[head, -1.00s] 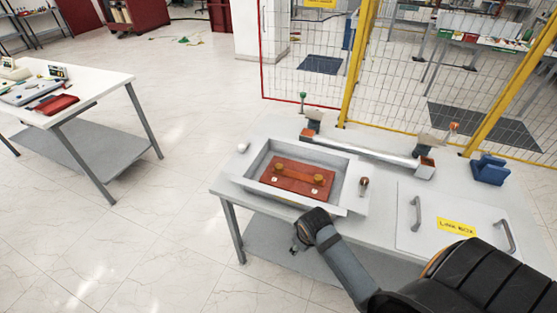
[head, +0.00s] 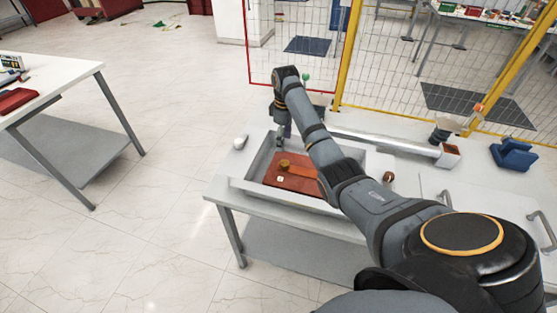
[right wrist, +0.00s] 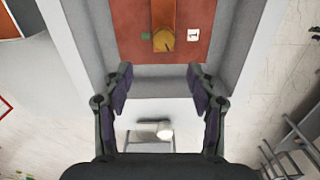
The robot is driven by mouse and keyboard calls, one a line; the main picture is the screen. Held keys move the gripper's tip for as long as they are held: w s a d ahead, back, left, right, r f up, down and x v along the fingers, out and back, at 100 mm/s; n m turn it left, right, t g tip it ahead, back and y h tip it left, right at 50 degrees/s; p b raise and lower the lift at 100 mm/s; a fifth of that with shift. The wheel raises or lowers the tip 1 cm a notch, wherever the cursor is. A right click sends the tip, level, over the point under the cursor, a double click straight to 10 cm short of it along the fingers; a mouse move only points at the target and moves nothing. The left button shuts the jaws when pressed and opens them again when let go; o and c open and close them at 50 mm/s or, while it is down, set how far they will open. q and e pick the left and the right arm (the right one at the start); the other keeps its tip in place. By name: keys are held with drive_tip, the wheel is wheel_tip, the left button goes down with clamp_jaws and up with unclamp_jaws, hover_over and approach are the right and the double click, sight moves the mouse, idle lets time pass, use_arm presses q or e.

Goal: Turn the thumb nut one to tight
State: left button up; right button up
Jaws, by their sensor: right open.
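Thumb nut one is a brass-yellow knob (head: 283,164) at the left end of an orange-brown bar on a red-brown plate (head: 300,184), inside a grey open box (head: 232,182). In the right wrist view the nut (right wrist: 163,40) lies at the top centre, next to a white label (right wrist: 193,35) marked 1. My right gripper (right wrist: 159,78) is open and empty. Its fingers point toward the plate, with the nut beyond the fingertips and apart from them. In the head view the gripper (head: 281,143) hangs over the box's far left side. My right arm hides the plate's right part.
A white knob (head: 240,142) stands at the bench's left edge. A metal beam (head: 385,142) lies behind the box. A blue block (head: 513,156) and a small brown-red knob (head: 388,176) are to the right. A yellow-framed mesh fence (head: 400,70) stands behind.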

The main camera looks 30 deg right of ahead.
drive_tip(key=shift+s+a+f+p, duration=0.1)
drive_tip(key=shift+s+f+p, duration=0.25)
drive_tip(key=shift+s, duration=0.2)
drive_tip(key=shift+s+f+p, duration=0.2)
drive_tip(key=shift+s+f, duration=0.15)
drive_tip(key=shift+s, duration=0.2)
hover_over(285, 163)
wheel_tip(285, 163, down, 4)
drive_tip(key=shift+w+f+p, duration=0.1)
drive_tip(key=shift+f+p, duration=0.05)
drive_tip(key=shift+p, duration=0.15)
wheel_tip(285, 163, down, 3)
drive_tip(key=shift+r, duration=0.1)
drive_tip(key=shift+f, duration=0.6)
drive_tip(key=shift+c, duration=0.3)
drive_tip(key=c, duration=1.1)
use_arm(q)
drive_tip(key=shift+g, duration=0.3)
drive_tip(key=s, duration=0.1)
drive_tip(key=s+r, duration=0.1)
drive_tip(key=s, duration=0.1)
drive_tip(key=s+r, duration=0.1)
drive_tip(key=shift+s, duration=0.2)
